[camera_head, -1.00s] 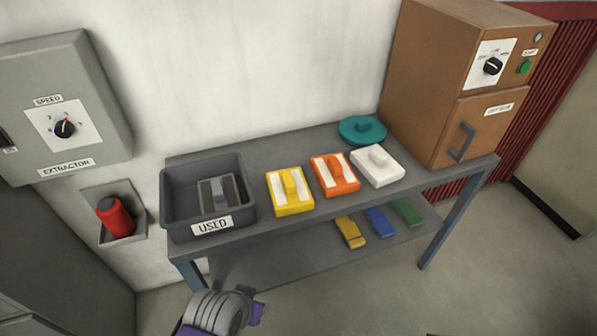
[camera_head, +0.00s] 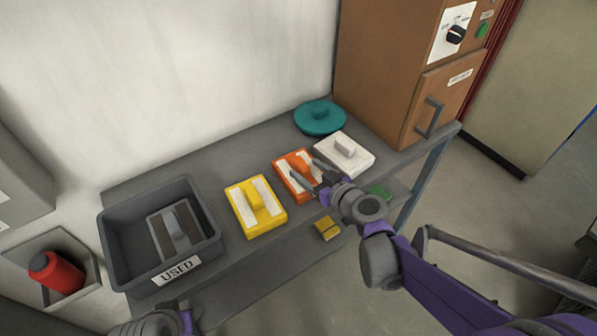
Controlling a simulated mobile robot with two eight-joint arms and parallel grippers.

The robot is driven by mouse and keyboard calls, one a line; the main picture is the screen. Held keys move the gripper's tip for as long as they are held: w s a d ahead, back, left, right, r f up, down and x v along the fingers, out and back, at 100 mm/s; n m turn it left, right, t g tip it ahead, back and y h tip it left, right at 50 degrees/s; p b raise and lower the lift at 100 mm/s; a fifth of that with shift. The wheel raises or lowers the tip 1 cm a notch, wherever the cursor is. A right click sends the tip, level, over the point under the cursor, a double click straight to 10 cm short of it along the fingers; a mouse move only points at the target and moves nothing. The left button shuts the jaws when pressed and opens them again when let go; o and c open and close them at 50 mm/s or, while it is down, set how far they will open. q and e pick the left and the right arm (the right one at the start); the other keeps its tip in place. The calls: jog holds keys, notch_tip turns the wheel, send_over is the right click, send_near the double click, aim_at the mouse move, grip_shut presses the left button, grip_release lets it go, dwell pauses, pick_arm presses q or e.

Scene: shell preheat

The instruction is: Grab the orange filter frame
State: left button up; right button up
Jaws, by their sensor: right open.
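The orange filter frame (camera_head: 285,172) lies on the grey table, between the yellow frame (camera_head: 240,211) and the white frame (camera_head: 358,161). It has white panels and a raised orange grip block. My right gripper (camera_head: 309,171) is open, with its fingers over the right part of the orange frame, close to the grip block. The fingers and wrist hide part of the frame, and I cannot tell whether they touch it. My left arm's end (camera_head: 160,322) shows at the bottom edge, but its fingers cannot be made out.
A grey bin (camera_head: 119,250) labelled USED holds a grey frame (camera_head: 186,247) at the left. A teal round lid (camera_head: 304,124) lies behind. A brown cabinet (camera_head: 385,70) stands at the right end. A yellow block (camera_head: 326,229) sits on the lower shelf. A red cylinder (camera_head: 57,273) sits in a wall holder.

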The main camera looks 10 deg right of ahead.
aim_at(295, 159)
jog(key=x, duration=0.7)
jog(key=shift+w+d+f+b, duration=0.1)
jog(key=shift+w+b, duration=0.2)
grip_shut()
